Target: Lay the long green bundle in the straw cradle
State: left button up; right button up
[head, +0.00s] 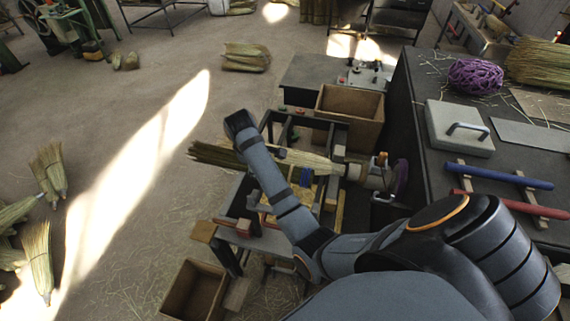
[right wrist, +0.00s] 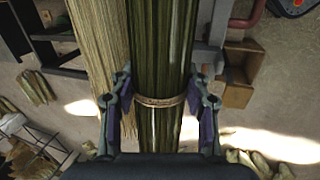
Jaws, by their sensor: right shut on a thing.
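A long green bundle (right wrist: 160,50) with a pale tie band runs up the middle of the right wrist view. My right gripper (right wrist: 160,85) is shut on it, one finger on each side near the band. In the head view the green bundle (head: 212,154) points left from under my right forearm, which hides my gripper. A paler straw bundle (head: 305,160) lies on the bench, pointing to the winding head (head: 375,173); pale straw (right wrist: 98,40) also shows beside the green bundle in the wrist view. I cannot clearly make out the straw cradle. My left gripper is not in view.
A wooden box (head: 350,112) stands behind the bench, and another box (head: 195,291) is on the floor in front. The dark table at right holds a purple twine ball (head: 475,76), a grey block with a handle (head: 459,128) and blue and red bars. Brooms lie on the floor at left.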

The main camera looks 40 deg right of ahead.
jog(key=s+d+r+p, duration=0.2)
jog(key=s+d, duration=0.2)
jog(key=s, duration=0.5)
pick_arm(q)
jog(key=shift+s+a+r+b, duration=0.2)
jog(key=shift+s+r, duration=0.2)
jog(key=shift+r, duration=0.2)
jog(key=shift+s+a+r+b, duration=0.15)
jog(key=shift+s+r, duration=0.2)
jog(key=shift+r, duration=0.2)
pick_arm(e)
notch_tip(320, 180, down, 10)
jog(key=shift+a+r+t+h, duration=0.2)
jog(key=shift+a+t+h, duration=0.1)
jog(key=shift+t, duration=0.1)
jog(key=o, duration=1.3)
jog(key=shift+c, duration=0.2)
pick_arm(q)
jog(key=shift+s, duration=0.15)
pick_arm(e)
jog(key=v, duration=0.7)
jog(key=shift+r, duration=0.25)
